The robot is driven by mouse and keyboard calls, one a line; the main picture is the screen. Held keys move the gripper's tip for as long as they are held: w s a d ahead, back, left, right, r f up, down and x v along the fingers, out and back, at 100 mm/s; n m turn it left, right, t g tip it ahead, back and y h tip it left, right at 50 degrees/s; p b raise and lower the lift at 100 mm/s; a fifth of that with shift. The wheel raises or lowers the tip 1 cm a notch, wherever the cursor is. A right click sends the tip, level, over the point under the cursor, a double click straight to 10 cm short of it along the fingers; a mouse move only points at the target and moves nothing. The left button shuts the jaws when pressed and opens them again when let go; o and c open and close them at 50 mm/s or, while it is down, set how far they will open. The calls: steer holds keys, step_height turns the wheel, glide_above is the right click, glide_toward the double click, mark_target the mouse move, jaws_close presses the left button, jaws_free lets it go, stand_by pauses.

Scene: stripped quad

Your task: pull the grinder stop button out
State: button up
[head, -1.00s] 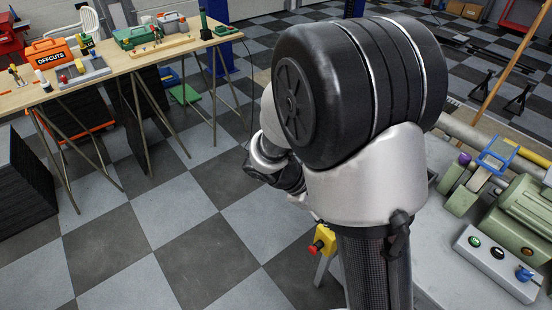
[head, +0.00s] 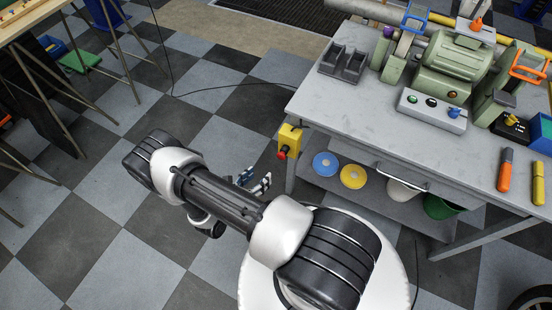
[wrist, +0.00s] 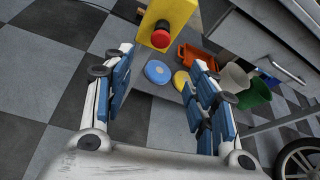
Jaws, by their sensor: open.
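A yellow box (head: 292,138) with a red mushroom button (head: 283,152) is fixed at the left front corner of the grey bench. In the wrist view the yellow box (wrist: 176,10) is at the top centre, and its red button (wrist: 161,37) faces me. My gripper (head: 257,180) is open and empty, below and to the left of the button in the head view. In the wrist view the two blue-padded fingers (wrist: 163,62) stand wide apart, with the button just beyond the gap between their tips. I see no contact with it.
The green grinder (head: 448,62) and its switch panel (head: 430,110) stand on the bench (head: 340,112). Under it are a blue disc (head: 325,165), a yellow disc (head: 352,177) and buckets on a shelf. A bench leg is close to the button.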

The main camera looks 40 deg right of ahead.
mark_target(280, 157)
steer(key=b+x, duration=0.4)
steer(key=x, duration=1.3)
steer(key=shift+c, duration=0.3)
jaws_close()
